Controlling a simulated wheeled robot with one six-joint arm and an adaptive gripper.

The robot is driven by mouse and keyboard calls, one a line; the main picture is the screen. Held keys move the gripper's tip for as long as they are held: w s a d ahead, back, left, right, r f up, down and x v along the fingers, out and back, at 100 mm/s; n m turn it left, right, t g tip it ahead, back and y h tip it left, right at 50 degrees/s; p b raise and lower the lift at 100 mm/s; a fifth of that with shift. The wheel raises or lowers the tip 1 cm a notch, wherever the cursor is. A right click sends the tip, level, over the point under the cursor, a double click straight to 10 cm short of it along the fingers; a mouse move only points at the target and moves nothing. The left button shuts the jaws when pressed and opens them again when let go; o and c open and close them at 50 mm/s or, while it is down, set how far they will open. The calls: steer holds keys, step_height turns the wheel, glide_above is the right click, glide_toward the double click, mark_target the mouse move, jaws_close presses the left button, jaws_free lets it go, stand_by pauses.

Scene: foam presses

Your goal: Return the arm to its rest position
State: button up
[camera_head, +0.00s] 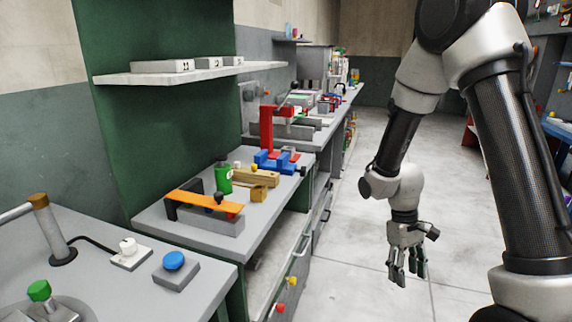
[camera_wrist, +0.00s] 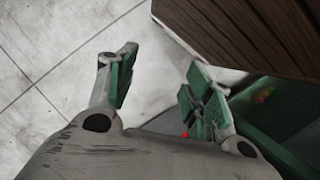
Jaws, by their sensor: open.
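My arm (camera_head: 514,165) is folded on the right side of the head view, with its forearm hanging down over the aisle. My gripper (camera_head: 407,277) points down at the floor, to the right of the benches and apart from them. In the wrist view my gripper (camera_wrist: 158,92) has its two green-padded fingers spread wide. Nothing is between the fingers.
The grey bench (camera_head: 165,239) on the left carries an orange bar (camera_head: 205,202), a green can (camera_head: 223,178) and a red press (camera_head: 267,130). A nearer bench has a blue button (camera_head: 174,261). A shelf (camera_head: 200,75) hangs above. The floor aisle (camera_head: 360,190) is clear.

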steer(key=s+d+r+m+t, duration=0.1)
steer(key=s+r, duration=0.3)
steer(key=r, duration=0.5)
steer(key=s+d+r+m+t+y, duration=0.1)
steer(key=s+r+t, duration=0.3)
steer(key=r, duration=0.6)
steer(key=s+d+r+m+t, duration=0.2)
steer(key=s+r, duration=0.3)
steer(key=r, duration=0.4)
steer(key=shift+s+d+r+t, duration=0.25)
steer(key=shift+d+t, duration=0.25)
steer(key=shift+d, duration=0.2)
